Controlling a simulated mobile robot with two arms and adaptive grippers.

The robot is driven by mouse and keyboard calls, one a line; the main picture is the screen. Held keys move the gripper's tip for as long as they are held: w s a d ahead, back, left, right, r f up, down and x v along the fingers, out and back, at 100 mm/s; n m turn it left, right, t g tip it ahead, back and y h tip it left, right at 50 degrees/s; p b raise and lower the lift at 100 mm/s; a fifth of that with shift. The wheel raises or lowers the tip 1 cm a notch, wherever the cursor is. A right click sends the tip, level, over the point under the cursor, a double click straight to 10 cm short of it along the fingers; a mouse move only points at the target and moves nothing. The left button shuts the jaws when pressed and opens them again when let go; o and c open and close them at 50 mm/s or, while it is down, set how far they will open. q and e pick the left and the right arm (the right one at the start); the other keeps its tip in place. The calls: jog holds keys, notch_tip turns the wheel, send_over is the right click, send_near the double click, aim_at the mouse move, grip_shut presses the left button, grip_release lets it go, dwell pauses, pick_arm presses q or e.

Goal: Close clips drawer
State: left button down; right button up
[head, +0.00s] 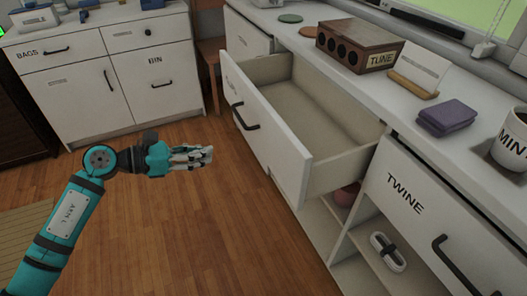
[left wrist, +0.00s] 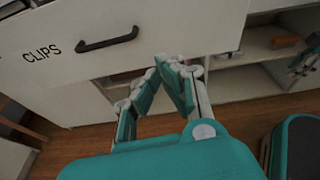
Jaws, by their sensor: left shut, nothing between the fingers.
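The clips drawer (head: 278,140) stands pulled out from the white counter in the head view, and the part of its inside that shows is empty. Its front carries a dark bar handle (head: 243,117). In the left wrist view the drawer front (left wrist: 180,25) reads CLIPS, with the handle (left wrist: 107,40) beside the word. My left gripper (head: 208,154) is shut and empty, in front of the drawer front and apart from the handle. Its fingertips (left wrist: 170,62) meet in the left wrist view. A partly cut-off teal and dark shape at that view's right edge looks like my right gripper (left wrist: 305,60); its fingers are unclear.
A white cabinet (head: 110,75) stands at left. The wooden floor between is clear.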

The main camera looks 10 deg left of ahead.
pick_arm(q)
jog(key=m, duration=0.1)
send_near(266, 146)
jog(key=x, duration=0.5)
jog(key=shift+d+f, duration=0.1)
jog(key=shift+d, duration=0.1)
jog(key=shift+w+d, duration=0.4)
jog(key=shift+d, duration=0.15)
pick_arm(e)
jog(key=shift+v, duration=0.8)
jog(key=shift+w, duration=0.1)
